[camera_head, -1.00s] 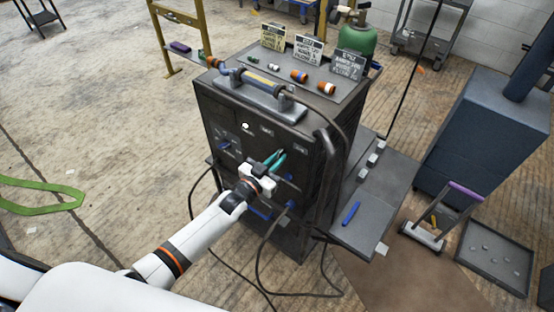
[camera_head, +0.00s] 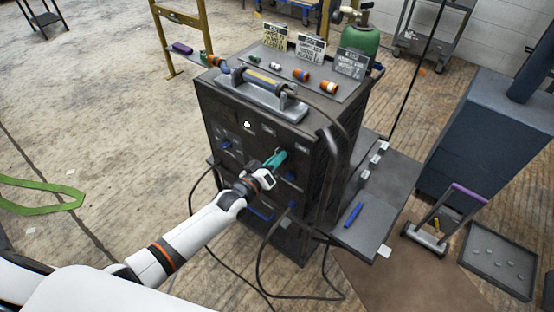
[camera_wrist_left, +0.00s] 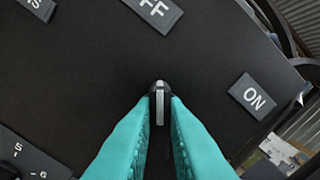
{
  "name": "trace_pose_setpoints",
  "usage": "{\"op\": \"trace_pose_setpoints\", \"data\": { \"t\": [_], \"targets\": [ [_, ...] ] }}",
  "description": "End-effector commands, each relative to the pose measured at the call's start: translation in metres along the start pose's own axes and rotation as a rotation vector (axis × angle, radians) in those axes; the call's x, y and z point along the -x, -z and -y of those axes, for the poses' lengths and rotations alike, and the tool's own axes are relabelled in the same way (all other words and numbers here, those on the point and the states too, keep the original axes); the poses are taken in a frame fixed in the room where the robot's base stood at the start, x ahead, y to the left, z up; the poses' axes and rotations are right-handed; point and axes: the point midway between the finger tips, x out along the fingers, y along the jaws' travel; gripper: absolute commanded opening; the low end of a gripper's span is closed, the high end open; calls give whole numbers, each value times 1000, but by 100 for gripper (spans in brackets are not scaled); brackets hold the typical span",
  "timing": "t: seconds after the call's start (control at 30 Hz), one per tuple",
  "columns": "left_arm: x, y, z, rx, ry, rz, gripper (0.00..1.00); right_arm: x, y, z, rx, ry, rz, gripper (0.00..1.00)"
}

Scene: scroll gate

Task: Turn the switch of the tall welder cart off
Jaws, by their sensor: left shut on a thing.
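The tall welder cart (camera_head: 212,104) stands in the middle of the head view, its dark front panel facing me. My left gripper (camera_head: 279,156) reaches the upper right part of that panel. In the left wrist view, its teal fingers (camera_wrist_left: 160,112) are shut on a small black switch knob (camera_wrist_left: 160,88) with a pale pointer line. The line points up the picture toward the OFF label (camera_wrist_left: 155,9), which is cut by the top edge. The ON label (camera_wrist_left: 252,96) lies to the right of the knob. In the head view the gripper hides the knob. My right gripper is out of view.
A numbered dial (camera_wrist_left: 14,168) shows at the lower left of the wrist view. Blue handles (camera_head: 225,144) sit on the front panel. Dark cables (camera_head: 262,262) hang below my arm. A side shelf (camera_head: 372,222) juts out right; open floor lies left.

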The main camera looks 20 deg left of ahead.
Motion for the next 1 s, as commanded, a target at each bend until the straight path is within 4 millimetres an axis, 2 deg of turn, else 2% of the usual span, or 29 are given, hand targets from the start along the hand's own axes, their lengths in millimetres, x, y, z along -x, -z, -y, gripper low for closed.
{"op": "trace_pose_setpoints", "data": {
  "t": [0.57,0.6,0.73,1.0],
  "targets": [
    [1,2,-1,39,-2,-4,0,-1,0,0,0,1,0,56],
    [1,2,-1,39,-2,-4,14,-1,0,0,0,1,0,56],
    [1,2,-1,38,-2,-3,34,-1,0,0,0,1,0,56],
    [1,1,0,36,-1,-1,34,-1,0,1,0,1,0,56]
  ]
}}
